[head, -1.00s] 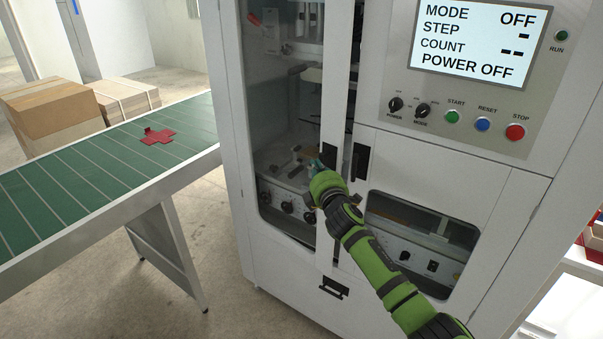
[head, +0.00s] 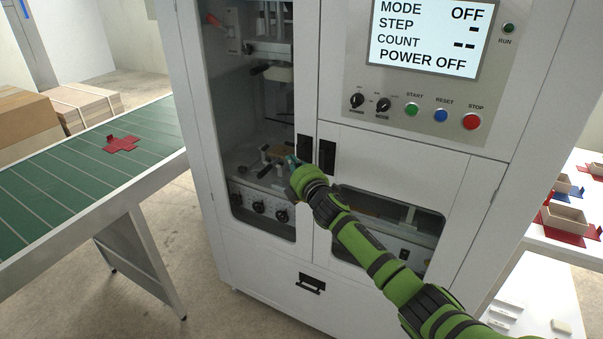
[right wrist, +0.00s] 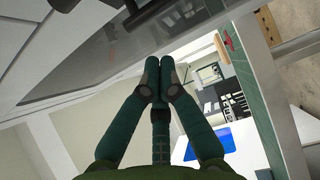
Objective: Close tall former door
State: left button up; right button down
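The tall former door (head: 308,90) is the narrow white door with a long window on the left of the machine. It looks flush with the machine front, with no clear gap at its right edge. Its black handle (head: 305,148) sits beside the black handle (head: 327,156) of the shorter door. My right gripper (head: 291,160) is at the tall door's front, just left of and below its handle. In the right wrist view its fingers (right wrist: 159,62) are together with nothing seen between them, against or close to the door; contact cannot be told. My left gripper is out of view.
A green conveyor (head: 60,185) with a red box blank (head: 122,144) stands at the left. The control panel (head: 425,70) shows POWER OFF. A white table (head: 545,238) with trays and red blanks is at the right.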

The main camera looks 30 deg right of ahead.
jog(key=s, duration=1.2)
jog(key=s+f+m+g+b, duration=0.25)
jog(key=f+m+g, duration=0.2)
jog(key=f, duration=1.75)
jog(key=s+a+f+m+g+b, duration=0.1)
jog(key=s+f+m+g, duration=0.15)
jog(key=s+f, duration=0.9)
jog(key=s+a+f+m+g, duration=0.2)
jog(key=s+f+g, duration=0.2)
jog(key=s+f, duration=0.75)
jog(key=s+a+f+m+g, duration=0.2)
jog(key=s+f, duration=0.4)
jog(key=s, duration=0.3)
jog(key=s+a+f+m+g+b, duration=0.1)
jog(key=s+a+f+m+g, duration=0.1)
jog(key=s+f, duration=0.4)
jog(key=s+a+f+m+g+y+b, duration=0.1)
jog(key=s+a+f, duration=0.3)
jog(key=s, duration=0.8)
notch_tip(320, 180, down, 2)
jog(key=shift+a+f+m+g, duration=0.15)
jog(key=shift+a+m+g, duration=0.05)
jog(key=shift+m+g, duration=0.25)
jog(key=shift+s, duration=0.1)
